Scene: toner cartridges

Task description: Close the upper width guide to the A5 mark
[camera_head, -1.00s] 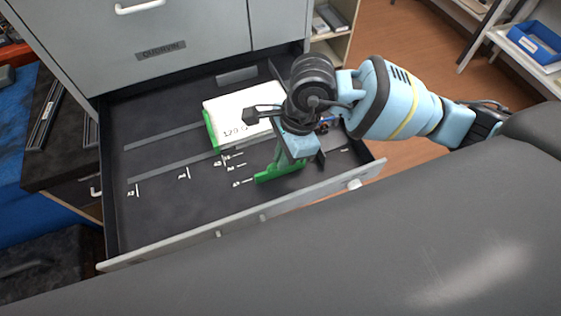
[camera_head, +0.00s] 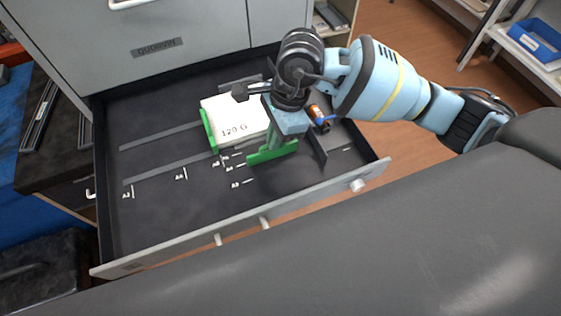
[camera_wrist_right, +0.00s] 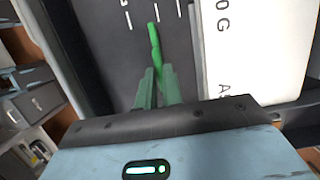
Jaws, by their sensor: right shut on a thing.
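An open paper drawer (camera_head: 160,215) holds a white paper stack labelled 120 G (camera_head: 232,113); the stack also shows in the right wrist view (camera_wrist_right: 250,50). A green guide (camera_head: 272,153) stands on the drawer floor near the stack's front edge. It shows as a thin green strip in the right wrist view (camera_wrist_right: 154,45). My right gripper (camera_head: 278,142) is shut on this guide from above; its fingers also show in the right wrist view (camera_wrist_right: 157,88). Another green guide (camera_head: 208,130) stands at the stack's left end. White size marks (camera_head: 240,184) lie left of the held guide, too small to read surely. My left gripper is not in view.
The drawer's front wall (camera_head: 240,230) runs close in front of the held guide. A dark upright plate (camera_head: 315,145) stands to its right. The drawer floor on the left is clear. The grey cabinet (camera_head: 190,50) rises behind. A blue bin (camera_head: 535,40) sits on a shelf at right.

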